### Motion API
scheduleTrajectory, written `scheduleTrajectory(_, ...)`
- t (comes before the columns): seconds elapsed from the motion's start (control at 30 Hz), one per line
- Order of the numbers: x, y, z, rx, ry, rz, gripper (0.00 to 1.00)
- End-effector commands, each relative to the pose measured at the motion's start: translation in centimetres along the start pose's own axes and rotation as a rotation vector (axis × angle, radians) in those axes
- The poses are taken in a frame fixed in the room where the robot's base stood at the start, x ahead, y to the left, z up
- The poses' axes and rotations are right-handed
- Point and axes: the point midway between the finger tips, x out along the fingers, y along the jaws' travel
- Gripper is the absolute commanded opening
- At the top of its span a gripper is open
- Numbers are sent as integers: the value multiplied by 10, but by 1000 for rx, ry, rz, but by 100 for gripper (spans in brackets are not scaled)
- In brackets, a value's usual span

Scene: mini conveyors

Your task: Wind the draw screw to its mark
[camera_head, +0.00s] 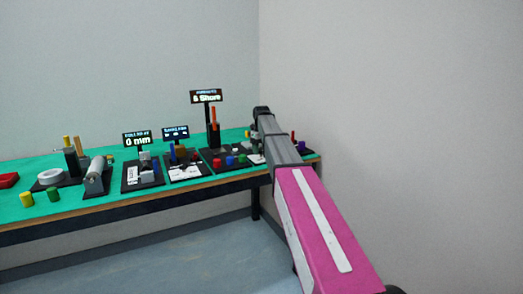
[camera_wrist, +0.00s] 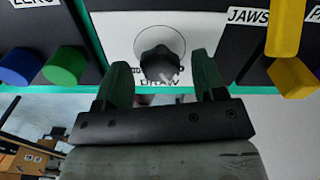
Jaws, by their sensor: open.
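The draw screw's dark lobed knob (camera_wrist: 159,63) sits in front of a white panel (camera_wrist: 120,30) with a thin dial circle, in the wrist view. Lettering reading "DRAW" is partly visible below the knob. My gripper (camera_wrist: 160,78) is open, with one dark green finger to each side of the knob. A gap shows between knob and fingers; I cannot tell how deep the fingers reach. I cannot make out a mark on the dial, and the fingers cover part of the panel. In the head view my arm hides the draw screw.
In the wrist view, blue (camera_wrist: 20,67) and green (camera_wrist: 64,66) knobs stand left, a yellow knob (camera_wrist: 293,77) right below a "JAWS" label. In the head view, the green bench (camera_head: 110,215) carries several devices, including a "0 mm" display (camera_head: 138,140). Floor in front is clear.

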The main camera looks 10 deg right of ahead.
Motion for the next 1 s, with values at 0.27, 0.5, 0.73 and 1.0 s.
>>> scheduleTrajectory(0.27,-32,0,1,0,-2,-1,64)
scheduleTrajectory(0.5,-78,-1,1,0,-2,-1,64)
scheduleTrajectory(0.73,-103,0,1,0,-1,-1,64)
scheduleTrajectory(1.0,-108,0,0,0,0,0,64)
